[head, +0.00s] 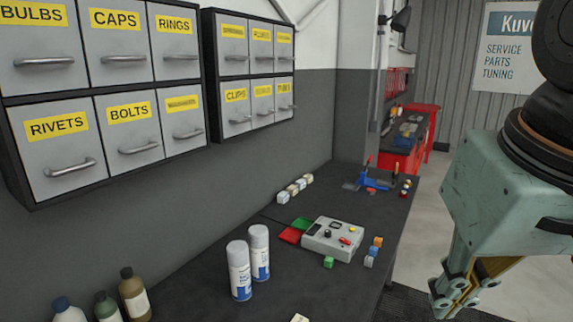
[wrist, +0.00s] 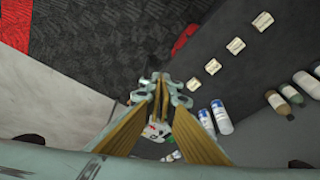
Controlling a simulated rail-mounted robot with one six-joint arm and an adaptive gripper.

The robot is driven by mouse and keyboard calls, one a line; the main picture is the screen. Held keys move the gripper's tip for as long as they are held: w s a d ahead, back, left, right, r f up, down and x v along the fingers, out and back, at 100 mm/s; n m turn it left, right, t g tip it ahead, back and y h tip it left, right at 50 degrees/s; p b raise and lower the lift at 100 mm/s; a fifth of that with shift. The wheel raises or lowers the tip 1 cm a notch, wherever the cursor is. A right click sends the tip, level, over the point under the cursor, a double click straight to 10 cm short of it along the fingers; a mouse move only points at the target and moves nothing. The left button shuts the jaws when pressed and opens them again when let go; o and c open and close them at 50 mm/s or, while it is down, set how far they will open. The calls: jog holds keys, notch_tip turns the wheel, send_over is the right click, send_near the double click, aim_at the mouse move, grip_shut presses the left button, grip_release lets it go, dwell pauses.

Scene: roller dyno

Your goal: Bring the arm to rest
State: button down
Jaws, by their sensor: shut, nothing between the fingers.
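My gripper (head: 462,290) hangs at the right of the head view, in front of the workbench's right side. In the wrist view my gripper (wrist: 160,88) shows its two fingers closed together with nothing between them. It is in the air and touches nothing that I can see. The arm is bent, and its upper part runs out of the head view at the right edge.
The dark workbench (head: 345,285) carries two spray cans (head: 240,270), a grey control box (head: 333,238), small blocks (head: 283,197) and bottles (head: 135,295). Labelled drawer cabinets (head: 125,75) hang on the wall at left. Open floor (head: 455,165) lies right of the bench.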

jog(key=s+f, duration=0.2)
jog(key=s, duration=0.3)
jog(key=shift+s+f+n+b, duration=0.2)
jog(key=shift+f+n+b, duration=0.1)
jog(key=shift+f+b, duration=0.1)
jog(key=c, duration=3.3)
grip_release()
jog(key=shift+c, duration=0.2)
